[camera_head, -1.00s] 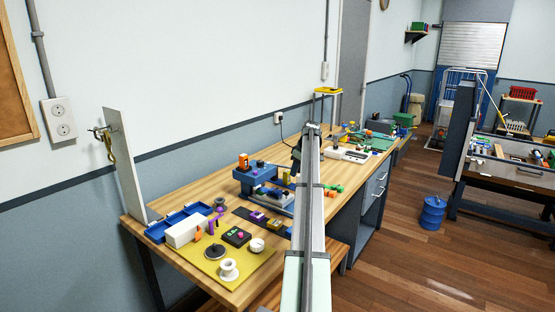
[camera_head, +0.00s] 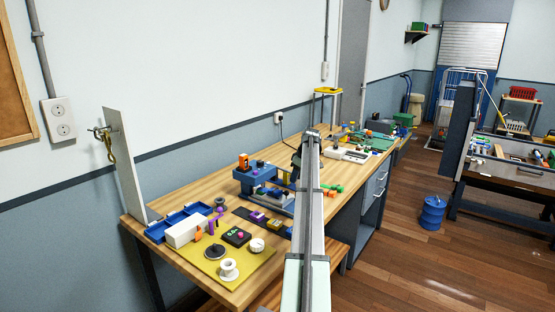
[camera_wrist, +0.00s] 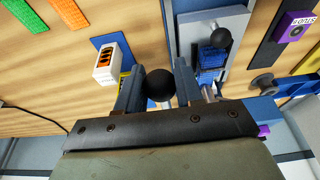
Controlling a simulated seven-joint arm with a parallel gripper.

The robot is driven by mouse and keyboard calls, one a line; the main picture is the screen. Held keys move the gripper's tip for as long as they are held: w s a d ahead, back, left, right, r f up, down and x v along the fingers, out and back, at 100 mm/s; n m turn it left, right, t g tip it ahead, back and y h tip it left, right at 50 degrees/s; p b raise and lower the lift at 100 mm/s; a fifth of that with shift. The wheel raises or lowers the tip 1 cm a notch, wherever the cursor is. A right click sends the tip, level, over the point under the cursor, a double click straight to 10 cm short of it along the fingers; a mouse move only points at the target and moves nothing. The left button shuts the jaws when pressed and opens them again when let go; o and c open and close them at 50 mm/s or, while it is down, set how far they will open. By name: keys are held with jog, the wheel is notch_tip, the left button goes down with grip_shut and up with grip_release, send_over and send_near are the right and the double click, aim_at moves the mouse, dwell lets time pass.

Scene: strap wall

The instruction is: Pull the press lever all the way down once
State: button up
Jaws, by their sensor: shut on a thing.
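In the wrist view the two fingers of my gripper (camera_wrist: 159,90) are closed around a round black knob (camera_wrist: 160,84), one finger on each side. The knob looks like the end of the press lever; the lever's arm is hidden behind it. In the head view the blue press (camera_head: 258,178) stands on the wooden bench, with my dark gripper (camera_head: 296,163) at its right side, largely hidden by my arm. A second black ball (camera_wrist: 221,38) sits on a grey plate to the right of my gripper in the wrist view.
A white and orange block (camera_wrist: 110,60) is close to the left finger in the wrist view. A yellow mat (camera_head: 213,272) with several small parts and a blue tray (camera_head: 160,233) lie at the bench's near end. A tall grey panel (camera_head: 130,165) stands at the left edge.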

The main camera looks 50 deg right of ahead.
jog(key=shift+s+f, duration=0.1)
jog(key=shift+f, duration=1.2)
jog(key=shift+w+f, duration=0.25)
jog(key=shift+f, duration=0.25)
